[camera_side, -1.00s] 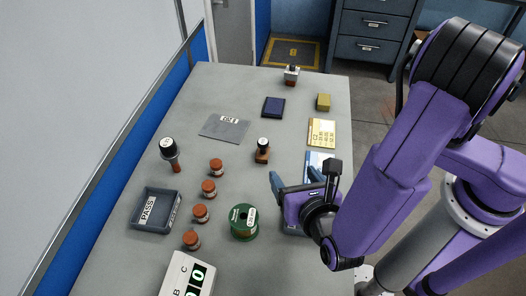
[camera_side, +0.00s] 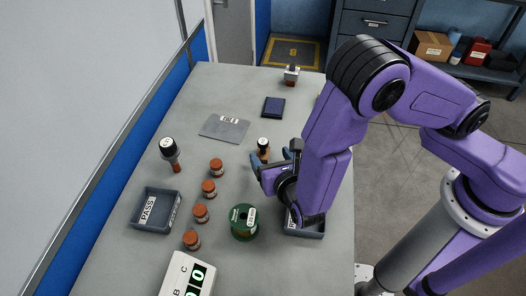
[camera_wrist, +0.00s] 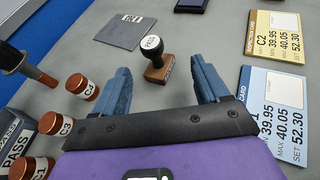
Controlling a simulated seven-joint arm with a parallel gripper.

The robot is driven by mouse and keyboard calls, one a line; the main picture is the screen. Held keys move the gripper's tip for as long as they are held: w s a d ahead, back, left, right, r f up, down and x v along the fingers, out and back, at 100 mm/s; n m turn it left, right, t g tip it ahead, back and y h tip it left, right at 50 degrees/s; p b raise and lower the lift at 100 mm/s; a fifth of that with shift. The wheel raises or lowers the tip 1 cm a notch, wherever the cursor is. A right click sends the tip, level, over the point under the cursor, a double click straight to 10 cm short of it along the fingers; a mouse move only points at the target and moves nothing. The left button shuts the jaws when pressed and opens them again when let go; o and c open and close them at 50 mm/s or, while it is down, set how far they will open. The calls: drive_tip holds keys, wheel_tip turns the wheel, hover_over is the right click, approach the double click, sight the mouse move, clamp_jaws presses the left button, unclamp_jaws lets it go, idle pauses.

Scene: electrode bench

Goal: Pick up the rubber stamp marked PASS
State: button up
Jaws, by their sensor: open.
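The rubber stamp marked PASS (camera_wrist: 153,44) stands upright on the bench in the wrist view, with a black knob handle, a white PASS label on top and a wooden base. It also shows in the side view (camera_side: 263,144), its base partly hidden by my gripper. My gripper (camera_wrist: 160,64) is open and empty, its two blue fingers apart. In the wrist view the stamp stands ahead, between and slightly beyond the fingertips. In the side view my gripper (camera_side: 271,159) is low over the bench, just in front of the stamp.
A grey PASS tray (camera_side: 152,226) is farther left; another tray (camera_side: 308,233) lies under my arm. A dark pad (camera_side: 273,107) and a grey plate (camera_side: 220,132) lie beyond.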

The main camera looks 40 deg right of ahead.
sight(266, 150)
drive_tip(key=x, duration=0.5)
drive_tip(key=shift+w+d+f, duration=0.1)
drive_tip(key=shift+w+f, duration=0.05)
drive_tip(key=shift+w, duration=0.2)
drive_tip(key=shift+c, duration=0.3)
drive_tip(key=c, duration=1.1)
